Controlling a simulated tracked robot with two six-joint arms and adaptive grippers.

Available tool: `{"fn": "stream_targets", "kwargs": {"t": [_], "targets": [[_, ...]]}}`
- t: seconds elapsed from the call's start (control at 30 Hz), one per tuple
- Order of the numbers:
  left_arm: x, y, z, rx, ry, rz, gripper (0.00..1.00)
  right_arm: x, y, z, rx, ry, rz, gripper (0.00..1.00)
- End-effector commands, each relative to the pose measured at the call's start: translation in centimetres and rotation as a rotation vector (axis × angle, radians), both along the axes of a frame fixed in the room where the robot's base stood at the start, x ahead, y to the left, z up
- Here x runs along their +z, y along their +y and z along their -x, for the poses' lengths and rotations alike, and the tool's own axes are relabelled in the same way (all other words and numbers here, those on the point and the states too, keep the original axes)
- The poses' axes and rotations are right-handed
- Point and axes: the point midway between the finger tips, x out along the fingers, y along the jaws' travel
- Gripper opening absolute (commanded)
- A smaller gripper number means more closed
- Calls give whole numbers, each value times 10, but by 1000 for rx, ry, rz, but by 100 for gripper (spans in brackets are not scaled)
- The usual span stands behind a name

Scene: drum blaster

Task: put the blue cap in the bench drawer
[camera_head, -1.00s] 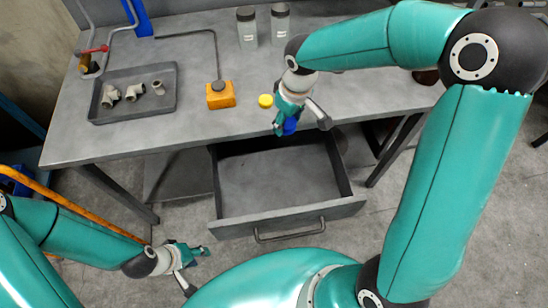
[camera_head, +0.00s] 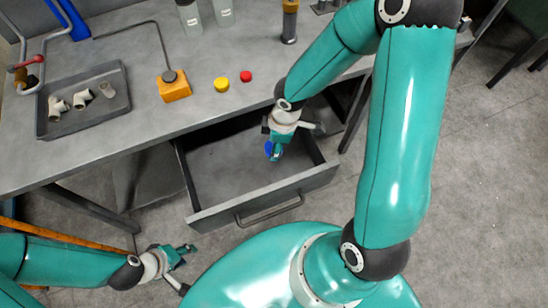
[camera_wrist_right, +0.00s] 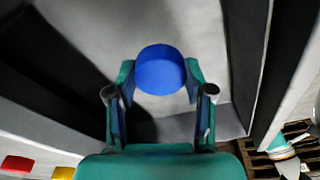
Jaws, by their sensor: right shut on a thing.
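The blue cap (camera_head: 268,148) is held between the fingertips of my right gripper (camera_head: 274,152), over the open bench drawer. In the right wrist view the cap (camera_wrist_right: 160,70) shows as a round blue disc between the two fingers, with the grey drawer floor behind it. How high the cap is above that floor is hard to tell. The bench drawer (camera_head: 215,172) is pulled out below the bench top, and its visible floor is bare. My left gripper (camera_head: 188,255) is low in front of the bench, left of the drawer, with its fingers apart and empty.
On the grey bench (camera_head: 130,134) are a yellow cap (camera_head: 221,85), a red cap (camera_head: 246,76), an orange-based item (camera_head: 174,90) and a tray (camera_head: 118,104) with pipe fittings. Clear jars (camera_head: 190,18) and a dark cylinder (camera_head: 290,22) stand further back. The drawer's front handle (camera_head: 270,210) faces me.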

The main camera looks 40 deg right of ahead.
Motion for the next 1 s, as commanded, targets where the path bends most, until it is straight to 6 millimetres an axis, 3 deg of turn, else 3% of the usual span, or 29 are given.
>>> {"fn": "stream_targets", "kwargs": {"t": [0.03,0.1,0.33,0.57,1.0], "targets": [[-11,0,0,0,0,0,40,-17,0,0,0,2,0,29],[-15,0,0,0,0,0,40,-26,0,0,0,1,-1,29],[-23,0,0,0,0,0,40,-41,0,-1,-1,-1,0,29],[-44,0,0,0,0,0,40,-74,0,-1,1,-1,1,29],[-48,0,0,0,0,0,40,-79,0,-1,1,-2,0,29]]}}
